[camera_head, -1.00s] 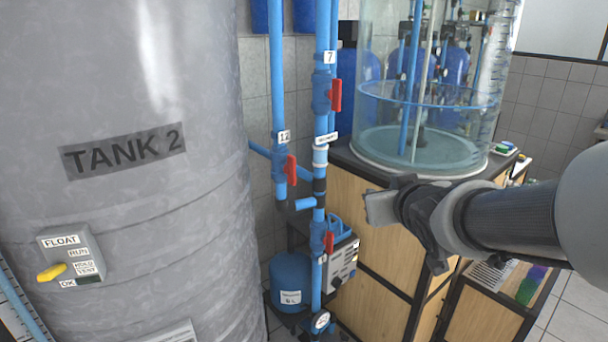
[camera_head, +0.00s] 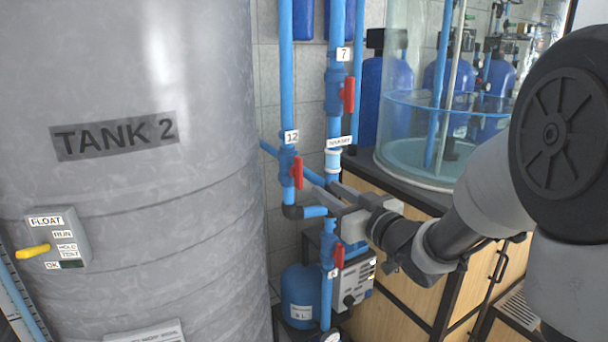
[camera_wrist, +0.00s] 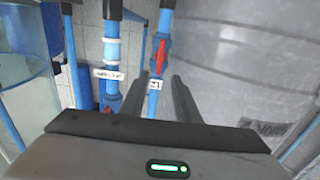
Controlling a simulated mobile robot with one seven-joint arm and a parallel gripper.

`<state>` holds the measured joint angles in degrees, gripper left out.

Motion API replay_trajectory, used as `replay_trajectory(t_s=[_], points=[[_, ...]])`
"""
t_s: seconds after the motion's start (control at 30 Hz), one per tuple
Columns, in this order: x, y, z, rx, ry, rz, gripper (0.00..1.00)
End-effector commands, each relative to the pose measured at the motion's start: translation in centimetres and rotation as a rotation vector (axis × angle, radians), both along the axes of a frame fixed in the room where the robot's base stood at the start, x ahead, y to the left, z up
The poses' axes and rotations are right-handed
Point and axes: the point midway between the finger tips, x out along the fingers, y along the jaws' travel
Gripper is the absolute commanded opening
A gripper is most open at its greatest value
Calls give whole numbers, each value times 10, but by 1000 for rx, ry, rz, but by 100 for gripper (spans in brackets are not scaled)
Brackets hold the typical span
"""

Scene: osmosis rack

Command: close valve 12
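Valve 12 (camera_head: 289,163) is a blue valve on a vertical blue pipe beside the grey tank, with a white label reading 12 above it. Its red handle (camera_head: 297,172) points roughly along the pipe. The fingers cover part of the neighbouring pipe.
Grey tank 2 (camera_head: 150,230) fills the left. Valve 7 (camera_head: 347,95) is up on the right-hand pipe. Another red-handled valve (camera_head: 338,257) sits below my gripper. A clear water cylinder (camera_head: 430,120) stands on a wooden cabinet at the right.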

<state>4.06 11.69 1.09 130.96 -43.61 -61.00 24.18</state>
Motion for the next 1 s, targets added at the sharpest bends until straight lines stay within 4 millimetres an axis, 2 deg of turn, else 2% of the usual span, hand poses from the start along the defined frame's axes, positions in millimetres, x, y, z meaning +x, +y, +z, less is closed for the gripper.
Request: replay_trajectory(t_s=[0.3,0.5,0.7,1.0], points=[[58,41,0,0,0,2,29],[87,59,0,-1,1,1,29],[100,68,0,-1,1,0,29],[102,69,0,-1,1,-1,29]])
